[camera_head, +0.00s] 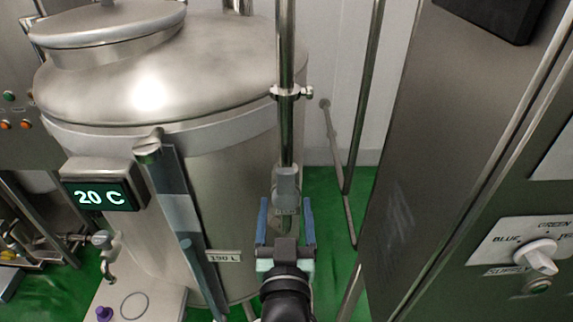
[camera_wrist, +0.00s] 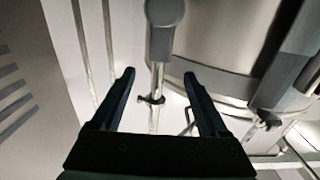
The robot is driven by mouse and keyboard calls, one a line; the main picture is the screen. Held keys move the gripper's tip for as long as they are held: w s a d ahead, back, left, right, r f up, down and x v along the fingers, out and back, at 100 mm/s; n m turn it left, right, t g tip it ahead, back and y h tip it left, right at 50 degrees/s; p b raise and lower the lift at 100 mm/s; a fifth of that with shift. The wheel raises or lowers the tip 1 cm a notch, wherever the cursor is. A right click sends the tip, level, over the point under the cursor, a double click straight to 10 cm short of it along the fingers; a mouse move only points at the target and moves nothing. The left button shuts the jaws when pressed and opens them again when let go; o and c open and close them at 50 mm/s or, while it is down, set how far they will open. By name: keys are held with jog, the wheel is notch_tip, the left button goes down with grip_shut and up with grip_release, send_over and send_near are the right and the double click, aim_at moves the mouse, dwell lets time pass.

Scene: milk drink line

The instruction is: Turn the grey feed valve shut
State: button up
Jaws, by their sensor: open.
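The grey feed valve (camera_head: 287,183) is on the vertical steel pipe in front of the large tank. A grey lever-like part hangs down from it, with lettering too small to read. In the wrist view the grey valve part (camera_wrist: 163,35) shows at the top, beyond the fingertips and roughly centred between them. My gripper (camera_head: 286,203) is open, with its two blue fingers left and right of the valve's lower end in the head view. In the wrist view my gripper (camera_wrist: 159,76) is empty. I see no contact with the valve.
The steel tank (camera_head: 230,150) stands close behind, with a 20 C display (camera_head: 100,195) and a sight gauge (camera_head: 185,225). A steel cabinet with a white selector knob (camera_head: 541,257) stands at right.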

aim_at(285, 177)
jog(key=w+p, duration=0.2)
jog(key=w, duration=0.8)
jog(key=shift+s, duration=0.1)
grip_shut()
dwell(1.2)
